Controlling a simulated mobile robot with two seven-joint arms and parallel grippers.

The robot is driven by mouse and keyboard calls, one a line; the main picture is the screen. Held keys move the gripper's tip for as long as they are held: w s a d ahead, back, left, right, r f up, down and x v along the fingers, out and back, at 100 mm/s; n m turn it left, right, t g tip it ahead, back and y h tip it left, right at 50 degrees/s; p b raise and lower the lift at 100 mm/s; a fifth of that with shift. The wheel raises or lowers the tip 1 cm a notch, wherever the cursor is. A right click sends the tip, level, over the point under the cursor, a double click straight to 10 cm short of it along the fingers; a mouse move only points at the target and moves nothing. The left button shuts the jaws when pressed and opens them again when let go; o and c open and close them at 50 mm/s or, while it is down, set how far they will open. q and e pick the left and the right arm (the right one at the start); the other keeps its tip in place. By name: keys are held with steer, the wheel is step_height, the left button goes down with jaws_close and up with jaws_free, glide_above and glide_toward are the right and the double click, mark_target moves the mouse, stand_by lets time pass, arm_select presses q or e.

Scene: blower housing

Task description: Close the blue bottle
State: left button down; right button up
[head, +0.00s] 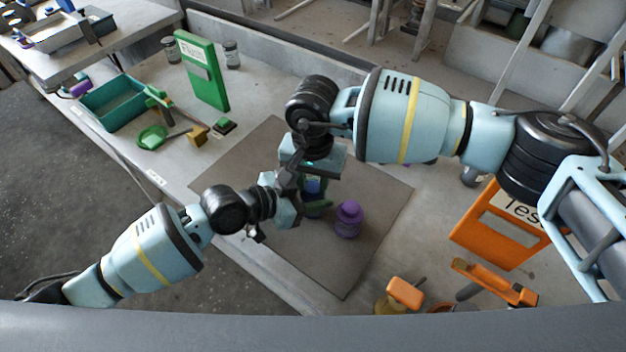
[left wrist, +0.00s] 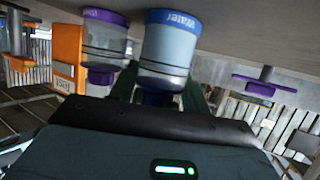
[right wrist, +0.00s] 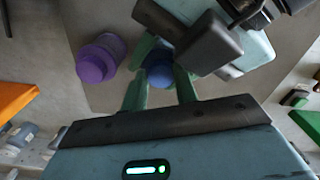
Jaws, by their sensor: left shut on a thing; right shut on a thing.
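The blue bottle stands upright on the dark mat in the head view, mostly hidden by my grippers. In the left wrist view, which is upside down, its pale body (left wrist: 168,50) shows a blue "Water" band. My left gripper (head: 314,207) is shut on the bottle from the side, one finger on each side. The blue cap (right wrist: 158,69) is between the green fingers of my right gripper (right wrist: 160,78), which is shut on it from above. The cap also shows in the head view (head: 313,186), at the bottle's top. Whether it is seated cannot be told.
A purple bottle with a purple cap (head: 348,219) stands close beside, right on the mat (head: 345,270). An orange "Test" box (head: 500,228) and orange tools lie right. A green box (head: 203,72), green bin (head: 112,103) and small items are left.

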steer(key=o, duration=1.1)
arm_select(q)
steer(key=shift+d, duration=0.1)
arm_select(e)
steer(key=shift+a, duration=0.1)
arm_select(q)
steer(key=shift+s, duration=0.1)
arm_select(e)
steer(key=shift+r, duration=0.6)
step_height(320, 180, up, 3)
steer(key=shift+r, duration=0.2)
steer(key=shift+o, duration=0.3)
steer(key=o, duration=0.5)
